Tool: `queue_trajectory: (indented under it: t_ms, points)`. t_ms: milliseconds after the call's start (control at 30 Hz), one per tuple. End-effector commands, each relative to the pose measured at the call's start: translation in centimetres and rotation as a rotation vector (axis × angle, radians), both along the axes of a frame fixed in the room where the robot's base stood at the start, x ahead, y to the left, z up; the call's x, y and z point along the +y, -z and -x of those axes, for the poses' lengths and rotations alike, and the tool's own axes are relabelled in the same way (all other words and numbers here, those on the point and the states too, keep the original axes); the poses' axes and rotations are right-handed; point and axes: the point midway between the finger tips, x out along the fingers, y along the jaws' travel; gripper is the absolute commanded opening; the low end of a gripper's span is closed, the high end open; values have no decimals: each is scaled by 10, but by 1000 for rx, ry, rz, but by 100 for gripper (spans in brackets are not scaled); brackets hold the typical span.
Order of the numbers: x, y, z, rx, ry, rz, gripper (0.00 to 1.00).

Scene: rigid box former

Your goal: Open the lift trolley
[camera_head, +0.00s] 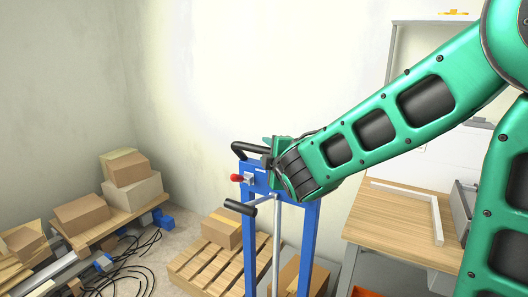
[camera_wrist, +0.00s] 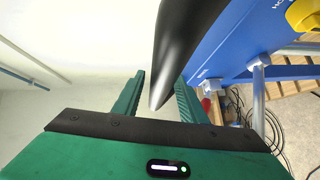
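The lift trolley (camera_head: 308,235) has a blue upright frame with two black handles and a small red knob (camera_head: 237,178). Its upper black handle (camera_head: 246,149) sticks out to the left at the top; the lower black handle (camera_head: 240,207) lies below the knob. My green gripper (camera_head: 270,150) is at the trolley's top, beside the upper handle's right end. In the wrist view the gripper (camera_wrist: 162,95) has its fingers apart, with a tapering black handle (camera_wrist: 185,45) reaching down between them. A gap shows on the left; contact with the right finger cannot be told.
A wooden worktable (camera_head: 400,225) stands to the right. A pallet (camera_head: 205,265) with a cardboard box (camera_head: 222,229) lies behind the trolley at left. Boxes on a low shelf (camera_head: 120,217) and loose black cables (camera_head: 135,260) are farther left.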

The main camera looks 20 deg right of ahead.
Motion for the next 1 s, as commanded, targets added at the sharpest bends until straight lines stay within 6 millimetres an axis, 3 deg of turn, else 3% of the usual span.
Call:
queue_trajectory:
  t_ms: [200, 567, 733, 1000]
  points:
    - [1, 3, -21, 1, 0, 0, 38]
    - [0, 3, -26, -1, 0, 0, 38]
    - [0, 3, -25, 0, 0, 0, 0]
    - [-2, 4, -26, 2, 4, 0, 0]
